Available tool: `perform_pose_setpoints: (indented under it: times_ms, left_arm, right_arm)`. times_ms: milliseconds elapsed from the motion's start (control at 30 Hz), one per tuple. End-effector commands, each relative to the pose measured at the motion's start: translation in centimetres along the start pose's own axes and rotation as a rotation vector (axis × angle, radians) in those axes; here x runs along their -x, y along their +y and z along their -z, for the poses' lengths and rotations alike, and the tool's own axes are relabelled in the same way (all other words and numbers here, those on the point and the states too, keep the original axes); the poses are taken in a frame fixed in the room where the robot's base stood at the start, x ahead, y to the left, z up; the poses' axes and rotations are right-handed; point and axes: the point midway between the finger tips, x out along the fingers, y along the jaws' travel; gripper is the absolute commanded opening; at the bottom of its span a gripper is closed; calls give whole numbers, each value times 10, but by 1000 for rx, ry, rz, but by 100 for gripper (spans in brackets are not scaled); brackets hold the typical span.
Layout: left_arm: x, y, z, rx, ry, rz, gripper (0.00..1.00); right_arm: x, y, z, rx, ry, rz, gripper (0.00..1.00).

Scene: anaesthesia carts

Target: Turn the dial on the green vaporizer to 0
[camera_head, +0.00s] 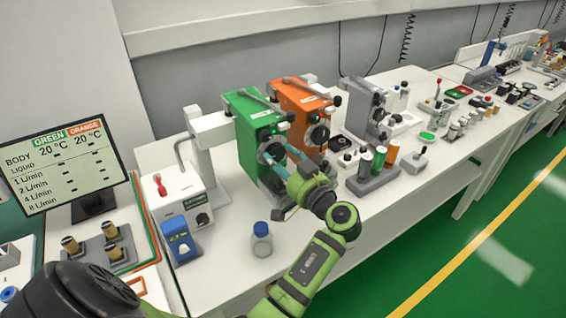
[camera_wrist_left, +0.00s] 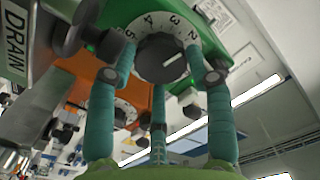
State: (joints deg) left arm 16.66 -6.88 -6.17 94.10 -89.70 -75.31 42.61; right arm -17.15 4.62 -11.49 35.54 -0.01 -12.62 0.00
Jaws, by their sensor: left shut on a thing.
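The green vaporizer (camera_head: 244,134) stands on the white bench, left of the orange vaporizer (camera_head: 296,103). My left gripper (camera_head: 277,161) is at its front face, shut on the dial. In the left wrist view, teal fingers of the left gripper (camera_wrist_left: 161,74) stand on both sides of the dark round dial (camera_wrist_left: 160,60). A third finger shows below it. The white ring around the dial shows 5, 4, 3 and 2. A pale mark on the knob points right and slightly up, near the 2 side. The 0 is not visible. My right gripper is not in view.
A blue-capped bottle (camera_head: 262,240) stands in front, near my left forearm. A white unit with a red lever (camera_head: 165,200) and a blue box (camera_head: 180,240) are to the left. Cans (camera_head: 379,160) stand in a grey holder to the right. A monitor (camera_head: 62,165) is far left.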

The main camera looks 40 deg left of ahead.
Motion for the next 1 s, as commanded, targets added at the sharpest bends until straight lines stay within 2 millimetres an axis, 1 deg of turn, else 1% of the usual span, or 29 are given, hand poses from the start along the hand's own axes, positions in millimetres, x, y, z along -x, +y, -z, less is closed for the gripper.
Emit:
perform_pose_setpoints:
  times_ms: [33,500,533,567,600,1000]
  left_arm:
    - [-1,0,-10,-18,-20,4,20]
    - [-1,0,-9,-34,-20,4,20]
    - [-1,0,-9,-34,-20,4,56]
    - [-1,0,-9,-34,-20,5,68]
    - [-1,0,-9,-34,-20,5,76]
    - [0,0,-4,-27,-9,4,76]
  right_arm:
    - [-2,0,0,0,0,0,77]
    - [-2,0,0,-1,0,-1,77]
    - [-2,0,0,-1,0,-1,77]
    - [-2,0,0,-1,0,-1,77]
    - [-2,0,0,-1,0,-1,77]
    - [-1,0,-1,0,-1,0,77]
